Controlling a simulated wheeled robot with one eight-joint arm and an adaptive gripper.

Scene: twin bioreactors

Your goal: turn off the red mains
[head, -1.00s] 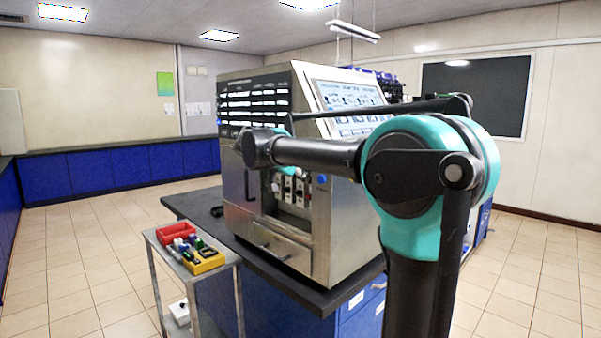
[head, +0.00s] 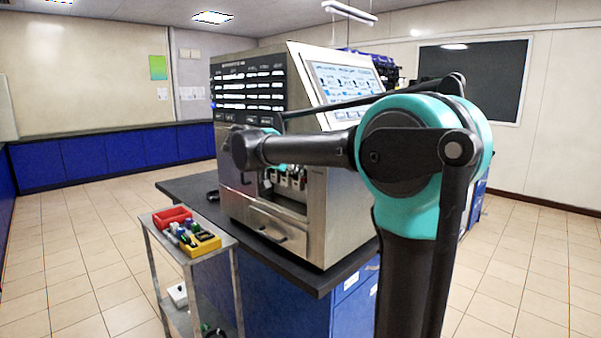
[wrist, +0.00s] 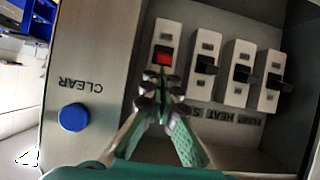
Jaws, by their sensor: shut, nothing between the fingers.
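The red mains switch (wrist: 164,56) is a red rocker on a light plate in the wrist view. It is the leftmost of a row of switches in a recess of the steel bioreactor cabinet (head: 335,215). My gripper (wrist: 161,92) is shut and empty, with its fingertips just below the red switch in the picture. I cannot tell whether the tips touch it. In the head view my arm hides much of the switch panel, and the red switch cannot be made out there.
Black toggle switches (wrist: 206,66) stand close to the right of the red one. A blue CLEAR button (wrist: 74,117) is on the panel at left. The cabinet stands on a dark bench (head: 190,186). A small trolley (head: 222,243) with red and yellow bins stands beside it.

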